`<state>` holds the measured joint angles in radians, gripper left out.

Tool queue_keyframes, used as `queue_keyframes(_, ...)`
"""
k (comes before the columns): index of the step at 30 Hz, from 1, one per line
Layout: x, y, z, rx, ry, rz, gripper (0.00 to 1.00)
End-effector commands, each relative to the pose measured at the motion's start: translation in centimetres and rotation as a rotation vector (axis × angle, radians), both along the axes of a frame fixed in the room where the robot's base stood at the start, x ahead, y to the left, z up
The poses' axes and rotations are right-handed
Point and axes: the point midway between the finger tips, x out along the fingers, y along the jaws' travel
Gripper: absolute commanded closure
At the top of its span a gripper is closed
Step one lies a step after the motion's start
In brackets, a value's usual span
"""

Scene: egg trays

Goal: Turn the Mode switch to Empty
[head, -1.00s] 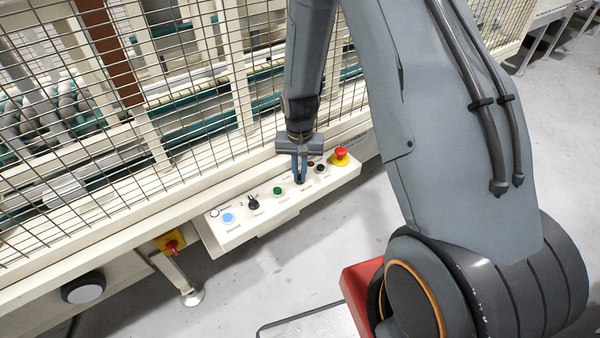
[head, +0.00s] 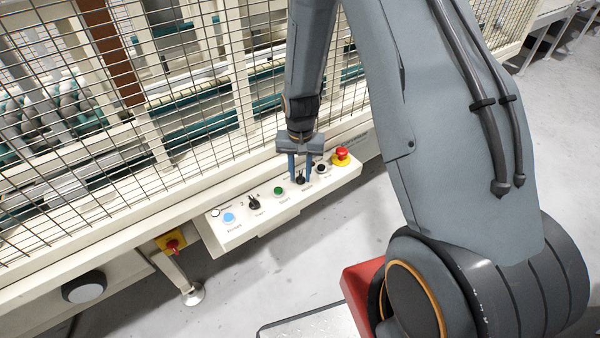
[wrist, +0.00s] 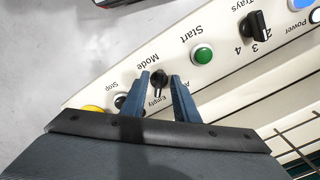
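The Mode switch (wrist: 158,77) is a black knob on the cream control panel (head: 230,240). In the wrist view it sits between the two fingertips, with gaps on both sides, and the label "Empty" shows just beside it. Its pointer seems to lie near that label, but the exact angle is hard to read. In the head view the switch (head: 300,180) shows between the fingers. My gripper (wrist: 160,78) is open around the switch and holds nothing; it also shows in the head view (head: 300,178). Part of another Mode label is hidden by a finger.
On the panel, the green Start button (wrist: 203,54) and the black Trays switch (wrist: 257,27) stand to one side. The black Stop button (head: 321,168) and the red emergency stop (head: 341,153) stand close on the other. A wire mesh fence (head: 200,130) rises behind.

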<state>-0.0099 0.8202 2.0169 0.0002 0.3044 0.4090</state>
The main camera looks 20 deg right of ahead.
Motion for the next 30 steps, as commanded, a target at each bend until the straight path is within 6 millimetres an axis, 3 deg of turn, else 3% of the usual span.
queue_keyframes(18,0.1,0.1,7.1,0.000,-0.003,0.000,0.73)
queue_keyframes(30,0.0,0.1,7.7,0.000,0.000,0.000,0.73)
